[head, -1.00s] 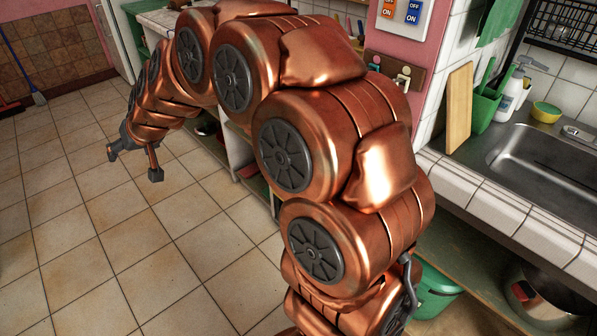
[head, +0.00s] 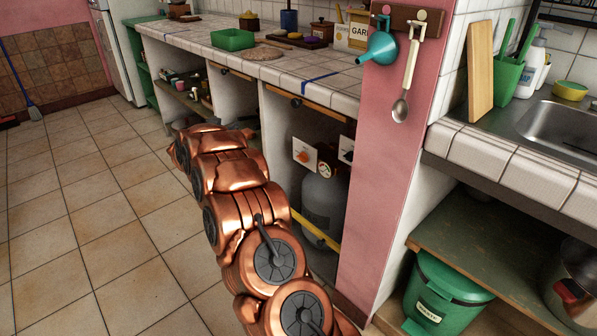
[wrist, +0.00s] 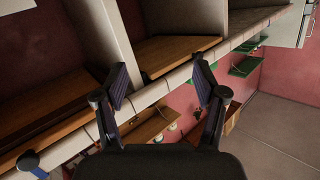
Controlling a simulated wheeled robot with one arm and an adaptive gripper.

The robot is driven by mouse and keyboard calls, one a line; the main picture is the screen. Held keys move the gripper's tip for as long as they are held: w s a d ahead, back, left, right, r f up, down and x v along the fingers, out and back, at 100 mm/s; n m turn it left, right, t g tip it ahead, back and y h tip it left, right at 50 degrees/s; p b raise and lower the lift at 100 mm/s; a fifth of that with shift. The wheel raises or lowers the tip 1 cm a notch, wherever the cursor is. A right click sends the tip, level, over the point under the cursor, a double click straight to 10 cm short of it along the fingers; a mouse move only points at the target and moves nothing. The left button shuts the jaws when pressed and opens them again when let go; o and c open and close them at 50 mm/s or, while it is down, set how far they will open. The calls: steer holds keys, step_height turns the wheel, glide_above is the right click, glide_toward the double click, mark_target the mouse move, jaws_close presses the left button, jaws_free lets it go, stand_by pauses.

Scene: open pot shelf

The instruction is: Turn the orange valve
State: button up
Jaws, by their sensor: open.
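The orange valve (head: 302,157) is a small knob on a white plate inside the under-counter bay, in the head view. I cannot make out the valve in the wrist view.
The tiled counter (head: 300,75) overhangs the bays, with wooden rails under its edge. A green bucket (head: 445,290) is lower right.

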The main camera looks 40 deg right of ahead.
steer(key=s+d+f+m+g+h+b, duration=0.35)
steer(key=s+d+f+g, duration=0.2)
steer(key=d+f, duration=0.45)
steer(key=m+g+h+b, duration=0.2)
steer(key=g+b, duration=0.2)
steer(key=g, duration=0.1)
glide_toward(300, 158)
steer(key=d, duration=0.2)
steer(key=d+b, duration=0.1)
steer(key=d, duration=0.2)
steer(key=d+b, duration=0.1)
steer(key=d, duration=0.2)
steer(key=shift+s+d+f, duration=0.15)
steer(key=shift+d+f, duration=0.1)
steer(key=shift+d+r, duration=0.1)
steer(key=shift+d, duration=0.35)
steer(key=shift+m, duration=0.25)
steer(key=c, duration=1.1)
